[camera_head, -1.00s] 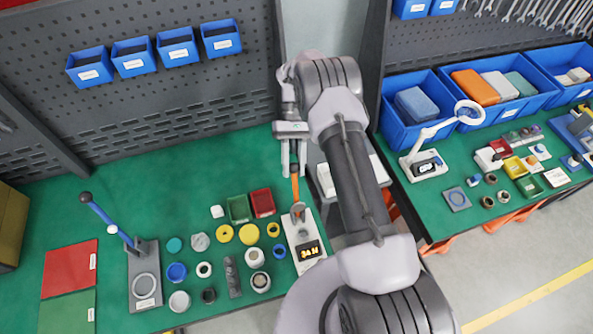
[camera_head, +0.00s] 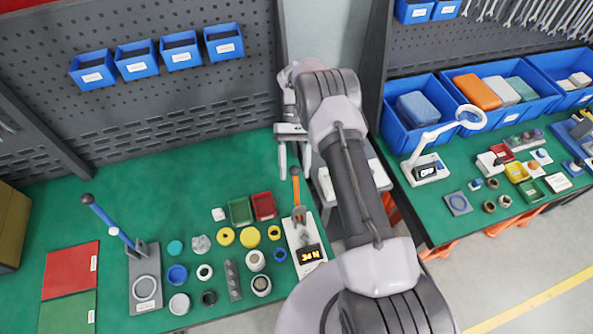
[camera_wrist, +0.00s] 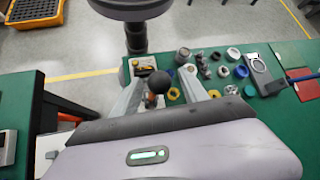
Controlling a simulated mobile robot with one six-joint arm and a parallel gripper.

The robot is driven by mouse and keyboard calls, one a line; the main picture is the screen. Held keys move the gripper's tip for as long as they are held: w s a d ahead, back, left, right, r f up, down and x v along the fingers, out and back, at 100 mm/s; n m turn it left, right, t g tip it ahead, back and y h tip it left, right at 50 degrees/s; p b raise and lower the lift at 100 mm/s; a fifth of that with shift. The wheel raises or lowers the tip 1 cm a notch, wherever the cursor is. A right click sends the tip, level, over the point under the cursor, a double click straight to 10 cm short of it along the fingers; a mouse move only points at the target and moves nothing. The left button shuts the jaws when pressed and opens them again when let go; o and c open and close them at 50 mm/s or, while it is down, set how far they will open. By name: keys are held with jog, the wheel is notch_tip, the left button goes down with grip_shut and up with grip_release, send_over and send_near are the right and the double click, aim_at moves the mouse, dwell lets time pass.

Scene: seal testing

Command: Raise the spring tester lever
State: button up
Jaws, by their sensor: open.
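The spring tester (camera_head: 304,238) is a white base with a dark display reading about 34 N, at the front right of the left green bench. Its orange lever (camera_head: 296,190) stands up from the base and ends in a dark ball knob. In the wrist view the knob (camera_wrist: 159,82) shows between my fingers, and the tester's display (camera_wrist: 144,68) lies beyond it. My gripper (camera_head: 295,172) is open around the top of the lever, with a finger on either side and a gap to the knob.
A press with a blue lever (camera_head: 112,232) stands at the left. Several rings and caps lie between it and the tester. Open green bench lies further back.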

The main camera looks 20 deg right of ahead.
jog(key=r, duration=0.3)
jog(key=shift+s+r, duration=0.3)
jog(key=s+r+b, duration=0.1)
jog(key=s, duration=1.4)
jog(key=shift+s, duration=0.2)
jog(key=shift+r, duration=0.1)
jog(key=s+a+m+t+b, duration=0.1)
jog(key=t+b, duration=0.4)
jog(key=b, duration=0.3)
jog(key=s+a+m+t+b, duration=0.1)
jog(key=s+m+t+b, duration=0.1)
jog(key=t+b, duration=0.3)
jog(key=s+a+m+t+b, duration=0.1)
jog(key=t+b, duration=0.4)
jog(key=b, duration=0.6)
jog(key=shift+s+a+r+m+h, duration=0.2)
jog(key=shift+a+m+h, duration=0.2)
jog(key=shift+a+m, duration=0.15)
